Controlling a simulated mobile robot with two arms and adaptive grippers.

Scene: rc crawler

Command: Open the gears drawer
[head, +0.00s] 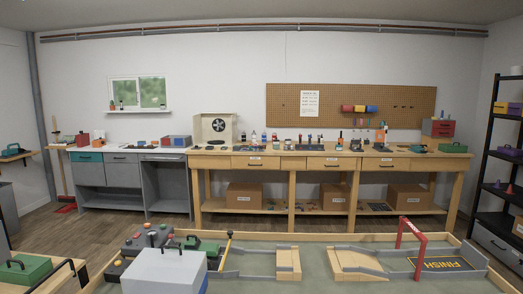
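The wooden workbench (293,172) stands against the far wall. It has several shut wooden drawers under its top: a left one (245,162), a middle one (342,164) and a right one (400,165). Each has a dark handle and a small pale label too small to read, so I cannot tell which is the gears drawer. Neither of my grippers is in view.
A low track table with a wooden rim (345,238) lies between me and the workbench. It carries a red arch (421,247), wooden ramps (360,263) and a grey box (158,273). A grey cabinet (123,173) stands left; black shelving (489,150) stands right.

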